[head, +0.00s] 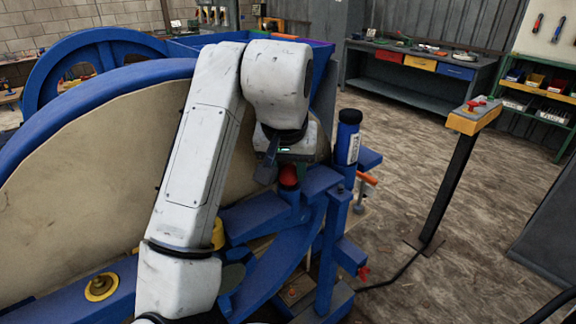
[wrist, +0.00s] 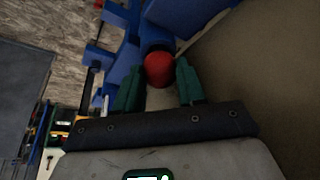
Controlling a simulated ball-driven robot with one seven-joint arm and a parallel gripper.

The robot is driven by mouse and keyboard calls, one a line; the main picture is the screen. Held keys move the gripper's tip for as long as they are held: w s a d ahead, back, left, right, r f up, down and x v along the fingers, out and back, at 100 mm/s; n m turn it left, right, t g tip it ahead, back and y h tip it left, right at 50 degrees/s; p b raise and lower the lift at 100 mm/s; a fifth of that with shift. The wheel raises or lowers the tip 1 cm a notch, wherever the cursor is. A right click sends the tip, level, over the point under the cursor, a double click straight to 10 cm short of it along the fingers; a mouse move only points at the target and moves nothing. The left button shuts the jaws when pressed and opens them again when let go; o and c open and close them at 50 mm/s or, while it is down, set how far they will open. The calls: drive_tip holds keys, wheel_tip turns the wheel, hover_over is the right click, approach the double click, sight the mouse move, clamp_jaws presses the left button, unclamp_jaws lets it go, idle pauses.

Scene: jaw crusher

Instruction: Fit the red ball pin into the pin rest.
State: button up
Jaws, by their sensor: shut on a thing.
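The red ball pin (head: 288,176) shows as a red ball under my gripper (head: 287,163) in the head view, just above a blue post on the crusher frame. In the wrist view the red ball (wrist: 159,70) sits between the two green fingers of my gripper (wrist: 158,78), which is shut on it. The pin's shank is hidden, and I cannot tell whether it is seated in anything. Blue frame parts (wrist: 155,28) lie just beyond the ball in the wrist view. I cannot make out which part is the pin rest.
The large blue-rimmed flywheel (head: 90,150) stands left, beside my arm. A blue-and-white cylinder (head: 347,137) and an orange-red handle (head: 366,178) are right of the gripper. A yellow pedestal box (head: 473,115) stands farther right. The floor between is mostly clear, with a cable.

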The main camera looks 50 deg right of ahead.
drive_tip(key=o, duration=1.2)
drive_tip(key=shift+a+r, duration=0.15)
drive_tip(key=shift+r, duration=0.25)
drive_tip(key=v, duration=1)
drive_tip(key=shift+s+f, duration=0.1)
